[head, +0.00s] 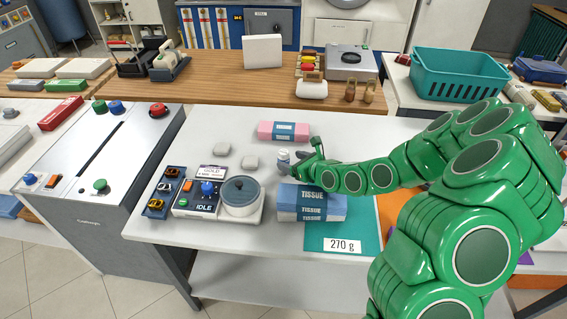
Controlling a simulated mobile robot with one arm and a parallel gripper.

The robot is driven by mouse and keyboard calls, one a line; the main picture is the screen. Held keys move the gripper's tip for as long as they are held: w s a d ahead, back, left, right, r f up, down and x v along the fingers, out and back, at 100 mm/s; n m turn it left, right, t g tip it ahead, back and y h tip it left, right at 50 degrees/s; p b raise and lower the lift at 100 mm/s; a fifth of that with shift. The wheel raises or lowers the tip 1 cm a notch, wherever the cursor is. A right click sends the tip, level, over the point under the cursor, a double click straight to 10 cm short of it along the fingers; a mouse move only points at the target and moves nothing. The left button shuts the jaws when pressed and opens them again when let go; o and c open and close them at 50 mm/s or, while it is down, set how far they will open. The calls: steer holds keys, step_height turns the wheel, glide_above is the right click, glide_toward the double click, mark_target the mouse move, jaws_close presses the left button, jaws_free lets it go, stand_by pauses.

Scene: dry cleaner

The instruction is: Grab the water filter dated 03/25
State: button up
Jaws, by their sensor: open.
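My green arm reaches in from the right over the white table (215,140). My gripper (297,163) is open, low over the table, behind the blue tissue pack. A small pale cylinder (283,157) with a grey band stands at the gripper's left side, close to the fingers. It may be the water filter, but no date can be read on it. I cannot tell whether it is between the fingers or just beside them. No 03/25 label is legible anywhere in the head view.
The tissue pack (312,203) lies on a teal mat (365,232) with a 270 g label (342,246). A pink pack (283,131) lies behind the gripper. A control unit with a round pot (241,196) stands left. A teal basket (457,76) is at the back right.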

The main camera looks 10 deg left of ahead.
mark_target(288, 160)
steer(key=shift+x, duration=2.55)
steer(key=c, duration=1.1)
